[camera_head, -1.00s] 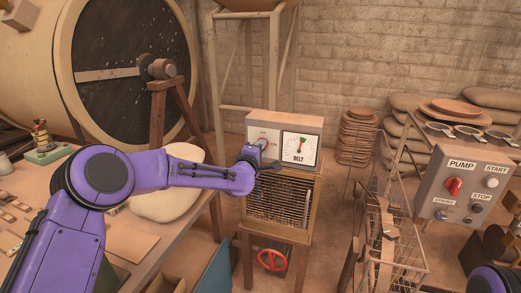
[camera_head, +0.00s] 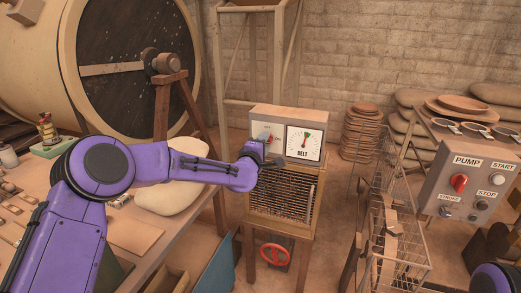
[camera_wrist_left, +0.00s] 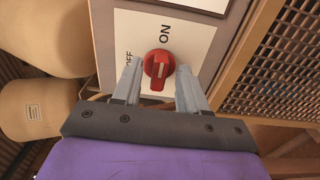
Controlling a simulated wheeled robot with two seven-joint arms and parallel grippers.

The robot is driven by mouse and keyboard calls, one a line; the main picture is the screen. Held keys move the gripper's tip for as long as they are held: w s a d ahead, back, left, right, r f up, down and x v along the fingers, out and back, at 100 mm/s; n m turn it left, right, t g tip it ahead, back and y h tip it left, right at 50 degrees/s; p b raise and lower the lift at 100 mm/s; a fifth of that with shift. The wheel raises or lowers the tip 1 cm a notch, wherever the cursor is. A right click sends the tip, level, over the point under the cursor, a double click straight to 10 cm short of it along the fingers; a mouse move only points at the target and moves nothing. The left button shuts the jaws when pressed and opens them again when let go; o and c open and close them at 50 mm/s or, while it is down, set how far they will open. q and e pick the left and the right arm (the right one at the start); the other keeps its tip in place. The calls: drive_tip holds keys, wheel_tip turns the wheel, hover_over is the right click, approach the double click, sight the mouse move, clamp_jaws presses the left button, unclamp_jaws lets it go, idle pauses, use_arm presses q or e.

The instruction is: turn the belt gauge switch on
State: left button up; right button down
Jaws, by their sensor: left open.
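In the left wrist view, the red switch knob (camera_wrist_left: 158,66) sits on the plate between the words OFF and ON. A pale mark shows on its face. My left gripper (camera_wrist_left: 157,84) is open, one finger on each side of the knob. I cannot tell whether the fingers touch it. My right gripper is out of view.
A grey pump panel (camera_head: 468,184) with its own red knob is at the right. A wire basket rack (camera_head: 398,235) stands before it. A workbench (camera_head: 135,238) is at left under my arm. A red handwheel (camera_head: 274,254) is below the gauge box.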

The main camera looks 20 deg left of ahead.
use_arm(q)
drive_tip(key=s+b, duration=0.1)
drive_tip(key=s, duration=0.8)
drive_tip(key=shift+s+a, duration=0.15)
drive_tip(key=shift+s, duration=0.25)
drive_tip(key=s+a+f+m+g+y, duration=0.1)
drive_tip(key=s+f+m+g, duration=0.1)
drive_tip(key=s+f, duration=0.45)
drive_tip(key=s+f+m+g, duration=0.2)
drive_tip(key=s+f, duration=0.2)
drive_tip(key=f, duration=0.6)
drive_tip(key=s+a+f+m+g+y, duration=0.1)
drive_tip(key=s+f+m+g, duration=0.15)
drive_tip(key=s+f, duration=0.4)
drive_tip(key=s+a+f+m+g, duration=0.1)
drive_tip(key=s+a+f+g, duration=0.1)
drive_tip(key=s+f, duration=0.3)
drive_tip(key=s+a+f+m+g+y+p, duration=0.1)
drive_tip(key=s+f, duration=0.5)
drive_tip(key=s, duration=0.7)
drive_tip(key=s+a+f+m+g+y, duration=0.1)
drive_tip(key=s+f+g, duration=0.4)
drive_tip(key=s, duration=0.5)
drive_tip(key=shift+a+f+m+p, duration=0.35)
drive_tip(key=shift+a+m, duration=0.2)
drive_tip(key=shift+a, duration=0.45)
drive_tip(key=shift+s, duration=0.1)
